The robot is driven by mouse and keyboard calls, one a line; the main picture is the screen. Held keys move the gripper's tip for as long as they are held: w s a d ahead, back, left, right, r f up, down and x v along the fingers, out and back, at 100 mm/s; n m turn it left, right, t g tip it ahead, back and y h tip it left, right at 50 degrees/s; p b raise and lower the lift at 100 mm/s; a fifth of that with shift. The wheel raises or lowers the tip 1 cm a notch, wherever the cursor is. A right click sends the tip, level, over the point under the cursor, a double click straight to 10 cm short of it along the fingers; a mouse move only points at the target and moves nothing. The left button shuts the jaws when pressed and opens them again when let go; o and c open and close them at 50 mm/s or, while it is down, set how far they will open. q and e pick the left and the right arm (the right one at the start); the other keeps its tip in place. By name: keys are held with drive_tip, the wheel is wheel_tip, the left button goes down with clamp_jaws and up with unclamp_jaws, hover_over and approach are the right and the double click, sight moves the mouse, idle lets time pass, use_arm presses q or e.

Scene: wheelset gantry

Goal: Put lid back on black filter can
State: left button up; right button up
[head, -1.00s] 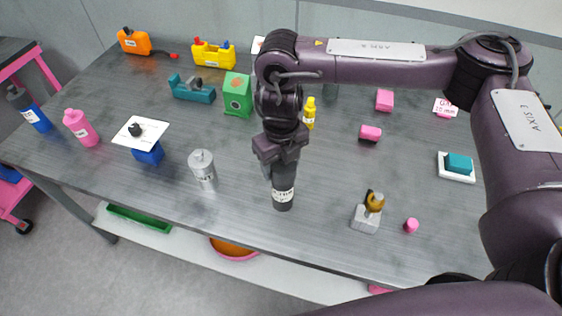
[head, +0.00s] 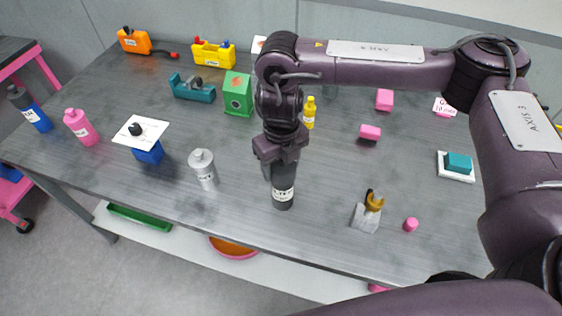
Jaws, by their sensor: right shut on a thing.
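The black filter can (head: 283,197) stands upright near the front edge of the table, with a white label around it. My right gripper (head: 280,172) points down over its top and hides most of its upper part. The gripper is shut on what looks like the lid. The lid is mostly hidden by the fingers and merges with the dark can, so I cannot tell whether it is fully seated. My left gripper is not in view.
A grey block with a brass-coloured part (head: 366,214) and a small pink cylinder (head: 411,225) are to the right. A green box (head: 238,94) and a yellow bottle (head: 309,113) stand behind. Bare tabletop (head: 325,195) lies between.

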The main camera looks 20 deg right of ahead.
idle(0.3)
drive_tip(key=o, duration=1.4)
drive_tip(key=shift+r, duration=0.1)
drive_tip(key=shift+r+p, duration=3.45)
drive_tip(key=shift+p, duration=0.1)
clamp_jaws()
